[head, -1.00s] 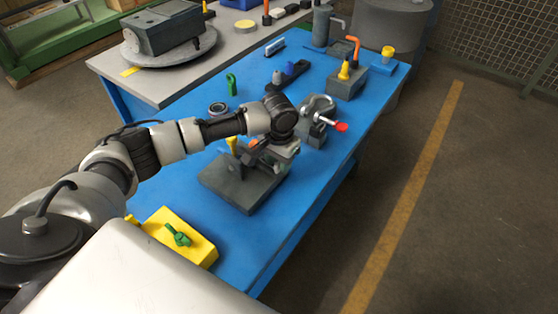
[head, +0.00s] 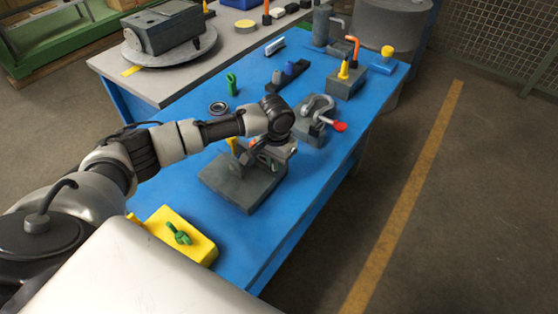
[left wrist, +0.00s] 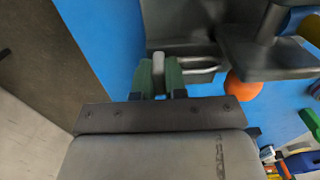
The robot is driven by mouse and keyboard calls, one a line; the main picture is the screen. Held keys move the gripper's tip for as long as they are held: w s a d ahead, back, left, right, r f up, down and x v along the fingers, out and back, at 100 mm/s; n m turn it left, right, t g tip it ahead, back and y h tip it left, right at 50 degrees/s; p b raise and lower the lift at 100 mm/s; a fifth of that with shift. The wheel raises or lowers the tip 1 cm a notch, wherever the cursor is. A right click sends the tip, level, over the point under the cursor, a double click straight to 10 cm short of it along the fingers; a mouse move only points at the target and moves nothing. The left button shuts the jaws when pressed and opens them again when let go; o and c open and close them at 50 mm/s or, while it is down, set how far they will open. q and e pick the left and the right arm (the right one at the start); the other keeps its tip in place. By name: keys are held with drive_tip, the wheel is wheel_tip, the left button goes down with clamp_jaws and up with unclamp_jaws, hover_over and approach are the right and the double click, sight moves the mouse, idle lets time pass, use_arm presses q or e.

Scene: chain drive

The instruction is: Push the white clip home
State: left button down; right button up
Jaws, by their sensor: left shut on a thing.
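My left gripper (left wrist: 160,82) is shut on a small whitish piece, which looks like the white clip (left wrist: 158,62), standing between the greenish fingers. Beside it in the left wrist view are a bent metal loop (left wrist: 202,66) and a dark grey fixture (left wrist: 262,52). I cannot tell whether the clip touches them or is seated. In the head view the left wrist is over the dark grey stand (head: 232,186) on the blue table, and it hides the fingertips and clip. My right gripper is not in view.
A clamp with a red-tipped handle (head: 318,120) stands just beyond the stand. A yellow block with a green knob (head: 190,238) is at the near left. A bearing ring (head: 218,108) and a green hook (head: 231,84) lie farther back. The blue table's right edge is close.

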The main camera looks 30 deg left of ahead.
use_arm(q)
drive_tip(key=shift+w+a+r, duration=0.1)
drive_tip(key=shift+a+r, duration=0.1)
drive_tip(key=shift+a, duration=0.6)
drive_tip(key=shift+w+a+f+p, duration=0.15)
drive_tip(key=shift+a+p, duration=0.15)
drive_tip(key=shift+a, duration=0.2)
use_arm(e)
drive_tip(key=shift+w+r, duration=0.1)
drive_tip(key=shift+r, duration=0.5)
use_arm(q)
drive_tip(key=c, duration=1.5)
unclamp_jaws()
drive_tip(key=o, duration=0.3)
drive_tip(key=shift+a, duration=0.1)
drive_tip(key=shift+o, duration=0.2)
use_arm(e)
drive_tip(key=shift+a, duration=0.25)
use_arm(q)
drive_tip(key=shift+d, duration=0.25)
